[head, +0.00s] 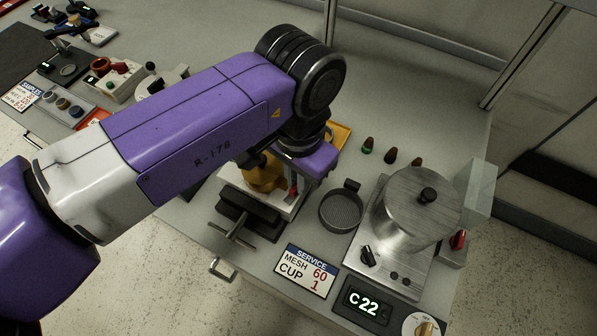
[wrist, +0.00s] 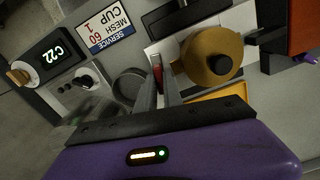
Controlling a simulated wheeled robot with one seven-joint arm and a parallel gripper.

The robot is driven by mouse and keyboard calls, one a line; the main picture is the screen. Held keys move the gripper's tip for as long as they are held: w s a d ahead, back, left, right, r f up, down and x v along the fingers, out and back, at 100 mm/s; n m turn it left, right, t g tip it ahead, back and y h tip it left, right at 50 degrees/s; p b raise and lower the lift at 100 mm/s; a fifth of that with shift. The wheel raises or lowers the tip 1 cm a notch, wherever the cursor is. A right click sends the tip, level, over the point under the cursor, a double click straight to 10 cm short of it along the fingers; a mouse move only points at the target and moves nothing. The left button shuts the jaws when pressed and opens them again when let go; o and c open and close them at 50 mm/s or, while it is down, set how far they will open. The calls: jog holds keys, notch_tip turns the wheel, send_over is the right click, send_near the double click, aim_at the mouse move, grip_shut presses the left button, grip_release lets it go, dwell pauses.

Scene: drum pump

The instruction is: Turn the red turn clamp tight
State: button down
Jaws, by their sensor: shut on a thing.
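The red turn clamp (wrist: 157,72) shows as a small red strip between my two fingers in the wrist view. It also shows as a small red piece (head: 293,190) below my purple hand in the head view. My gripper (wrist: 158,78) is shut on it, with a grey finger on each side. The brass pump body (wrist: 211,55) with a black knob is right beside the clamp. In the head view the brass body (head: 262,178) is partly covered by my arm. How far the clamp is turned cannot be told.
A dark vise (head: 246,215) with a T-handle stands in front of the pump. A round mesh cup (head: 341,210) lies to the right. Beyond it is a steel pot (head: 416,205) on a metal base. A service card (head: 305,271) and a C22 display (head: 367,301) are near the front edge.

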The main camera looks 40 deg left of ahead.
jog(key=m+p, duration=0.2)
jog(key=m, duration=0.1)
jog(key=shift+d+r+m, duration=0.1)
jog(key=shift+m, duration=0.3)
jog(key=m, duration=0.8)
jog(key=shift+m, duration=0.4)
jog(key=shift+m+b, duration=0.4)
jog(key=shift+m, duration=1.1)
jog(key=c, duration=1.5)
grip_release()
